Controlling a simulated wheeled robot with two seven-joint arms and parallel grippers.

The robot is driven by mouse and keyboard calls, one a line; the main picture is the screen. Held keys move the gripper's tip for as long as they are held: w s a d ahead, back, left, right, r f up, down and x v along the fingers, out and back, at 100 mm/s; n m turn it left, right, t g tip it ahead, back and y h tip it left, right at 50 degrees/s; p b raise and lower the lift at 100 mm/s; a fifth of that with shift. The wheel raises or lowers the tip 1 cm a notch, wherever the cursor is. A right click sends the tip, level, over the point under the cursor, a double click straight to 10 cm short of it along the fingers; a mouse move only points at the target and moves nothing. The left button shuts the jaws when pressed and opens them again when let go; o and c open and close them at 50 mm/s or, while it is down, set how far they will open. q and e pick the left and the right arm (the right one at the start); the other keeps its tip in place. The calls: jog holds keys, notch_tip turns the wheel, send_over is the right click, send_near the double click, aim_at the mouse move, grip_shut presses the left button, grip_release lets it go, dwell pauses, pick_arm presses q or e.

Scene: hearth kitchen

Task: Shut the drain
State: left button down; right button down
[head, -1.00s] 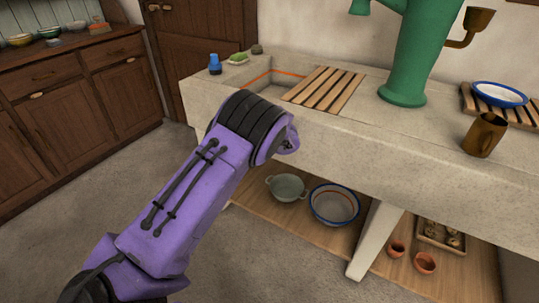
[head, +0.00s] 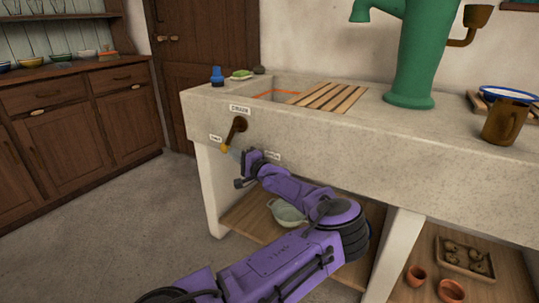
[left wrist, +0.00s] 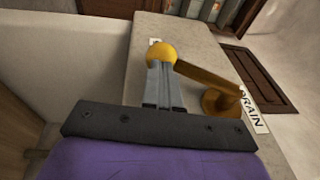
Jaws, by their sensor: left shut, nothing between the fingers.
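The drain lever (head: 234,132), dark brass with a yellow knob (head: 224,148), is on the front face of the stone sink (head: 330,130) under a DRAIN sign (head: 240,109). It slants down and left, its knob near a small left label (head: 215,138). Another small label (head: 272,155) lies to the right; I cannot read either surely. My left gripper (head: 235,153) is shut and empty, just right of the knob. In the left wrist view, its fingertips (left wrist: 162,70) meet the knob (left wrist: 162,53) in the picture; I cannot tell whether they touch. The lever arm (left wrist: 207,80) runs right to its pivot.
A bowl (head: 288,212) and pots are on the shelf below. The floor at left is clear.

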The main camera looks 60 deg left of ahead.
pick_arm(q)
jog(key=shift+s+a+r, duration=0.1)
jog(key=shift+s+a, duration=0.1)
jog(key=shift+a, duration=0.05)
jog(key=shift+r, duration=0.15)
dwell(0.3)
jog(key=f+p+v, duration=0.1)
jog(key=v, duration=1.3)
jog(key=shift+f, duration=0.25)
jog(key=shift+w, duration=0.1)
